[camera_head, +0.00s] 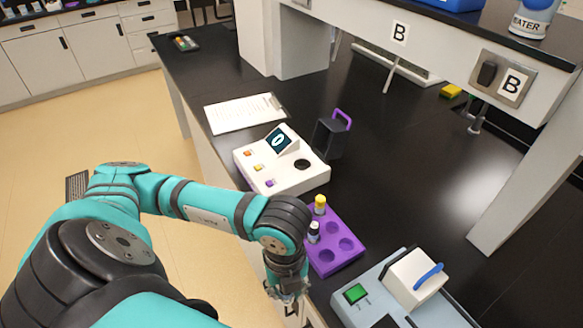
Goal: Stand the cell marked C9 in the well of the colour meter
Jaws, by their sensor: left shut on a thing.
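The colour meter is a white box (263,180) with a tilted screen and coloured buttons. Its dark round well (305,165) is at its right side and looks empty. A purple rack (351,258) stands in front of it, holding a yellow-capped cell (320,204) and a dark cell with a pale cap (314,232); other holes look empty. No C9 mark is readable. My left gripper (287,292) points down left of the rack, at the bench's front edge. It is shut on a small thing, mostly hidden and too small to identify. My right gripper is out of view.
A black cover with a purple handle (331,136) stands behind the meter's right side. A clipboard (243,114) lies behind the meter. A grey-blue device with a white lid (411,279) stands right of the rack. Bench to the right is clear up to the shelf support.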

